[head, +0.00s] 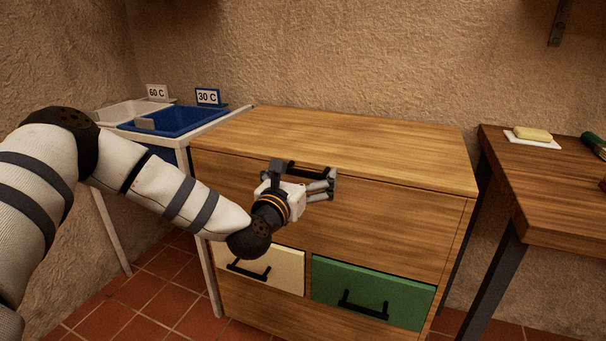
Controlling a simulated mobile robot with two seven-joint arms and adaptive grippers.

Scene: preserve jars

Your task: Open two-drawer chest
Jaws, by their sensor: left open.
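The wooden chest (400,205) stands in the middle of the head view, with a bare flat top. A dark bar handle (291,165) sits high on its front, just below the top edge. Lower on the front are a cream drawer front (283,262) at left and a green drawer front (372,291) at right, each with a black handle. Both look shut. My left gripper (332,184) is open in front of the upper panel, its fingers pointing right and overlapping the right end of the upper handle. I cannot tell whether they touch it. My right gripper is not in view.
Left of the chest, a white-framed stand holds a white bin (130,112) labelled 60 C and a blue bin (180,119) labelled 30 C. At right, a wooden table (555,190) holds a yellow block on a white dish (532,137). Tiled floor shows at lower left.

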